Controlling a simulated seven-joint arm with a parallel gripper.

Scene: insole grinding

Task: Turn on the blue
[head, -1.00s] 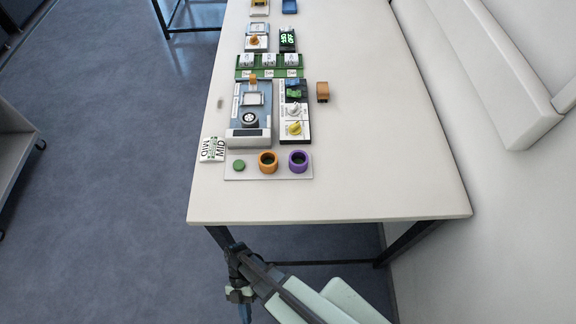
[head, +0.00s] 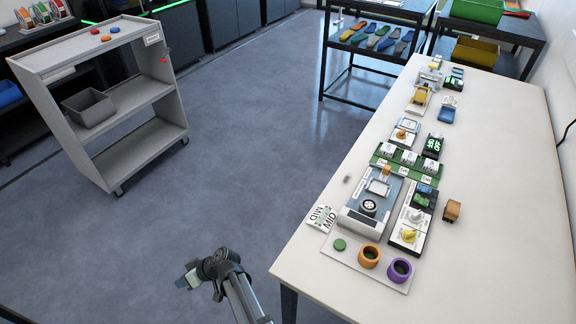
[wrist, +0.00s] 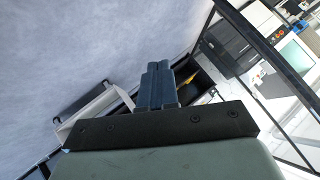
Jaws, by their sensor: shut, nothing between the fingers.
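A blue-grey machine (head: 357,219) with a round black-and-white dial sits on the white table's near half. A blue block (head: 446,116) lies farther back on the table. I cannot tell which blue thing the task names. My gripper (head: 183,281) is off the table's left side, over the floor, apart from everything. Its fingers are together and empty in the wrist view (wrist: 159,68).
A green disc (head: 340,244), an orange ring (head: 369,256) and a purple ring (head: 399,270) sit on a plate at the near end. A brown block (head: 452,211) stands right of the panel. A grey cart (head: 122,104) stands left. A rack of insoles (head: 375,40) stands behind. Floor between is clear.

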